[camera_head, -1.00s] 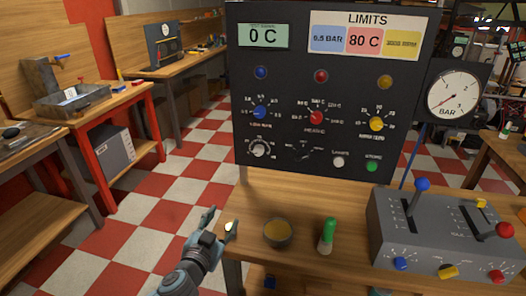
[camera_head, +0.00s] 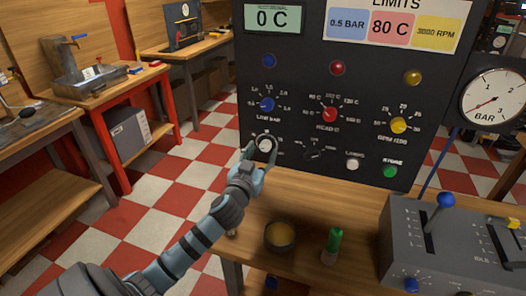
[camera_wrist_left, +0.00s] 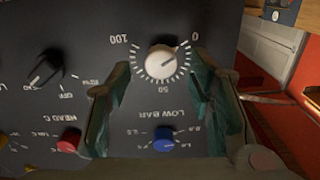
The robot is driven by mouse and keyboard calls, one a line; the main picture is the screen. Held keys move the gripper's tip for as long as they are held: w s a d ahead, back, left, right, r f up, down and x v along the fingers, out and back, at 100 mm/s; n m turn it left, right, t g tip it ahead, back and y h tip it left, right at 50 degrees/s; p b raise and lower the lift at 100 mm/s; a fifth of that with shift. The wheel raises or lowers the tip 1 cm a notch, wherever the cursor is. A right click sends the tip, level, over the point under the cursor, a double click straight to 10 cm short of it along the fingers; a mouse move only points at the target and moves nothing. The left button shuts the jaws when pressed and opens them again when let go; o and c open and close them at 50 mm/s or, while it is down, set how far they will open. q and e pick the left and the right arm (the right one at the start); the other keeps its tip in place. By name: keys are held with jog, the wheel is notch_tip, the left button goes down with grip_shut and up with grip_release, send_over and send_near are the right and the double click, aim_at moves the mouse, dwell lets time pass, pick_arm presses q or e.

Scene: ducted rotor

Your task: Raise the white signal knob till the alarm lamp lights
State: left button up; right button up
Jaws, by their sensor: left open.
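The white signal knob (camera_head: 265,145) sits at the lower left of the dark panel (camera_head: 310,25). In the left wrist view the knob (camera_wrist_left: 162,62) shows upside down, in a dial marked 0, 50 and 100. My left gripper (camera_head: 257,151) is open, with its fingers on either side of the knob; I cannot tell if they touch it. The panel's display (camera_head: 272,18) reads 0 C. Blue (camera_head: 270,61), red (camera_head: 337,68) and yellow (camera_head: 413,77) lamps above the coloured knobs look unlit. My right gripper is out of view.
Blue (camera_head: 267,104), red (camera_head: 330,114) and yellow (camera_head: 398,125) knobs, a black selector (camera_head: 314,154), a white button (camera_head: 354,165) and a green one (camera_head: 390,171) are close by. A cup (camera_head: 280,237), a green-topped item (camera_head: 333,245) and a lever box (camera_head: 430,245) stand on the bench.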

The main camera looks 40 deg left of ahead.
pick_arm(q)
jog(key=shift+x, duration=0.9)
jog(key=shift+s+r, duration=0.1)
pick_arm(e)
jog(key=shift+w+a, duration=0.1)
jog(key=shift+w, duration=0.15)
pick_arm(q)
grip_shut()
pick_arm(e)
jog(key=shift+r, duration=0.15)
pick_arm(q)
jog(key=m+p, duration=0.2)
jog(key=m, duration=0.3)
jog(key=shift+m+p, duration=0.3)
jog(key=shift+p, duration=0.05)
jog(key=m+p, duration=0.2)
jog(key=m, duration=0.4)
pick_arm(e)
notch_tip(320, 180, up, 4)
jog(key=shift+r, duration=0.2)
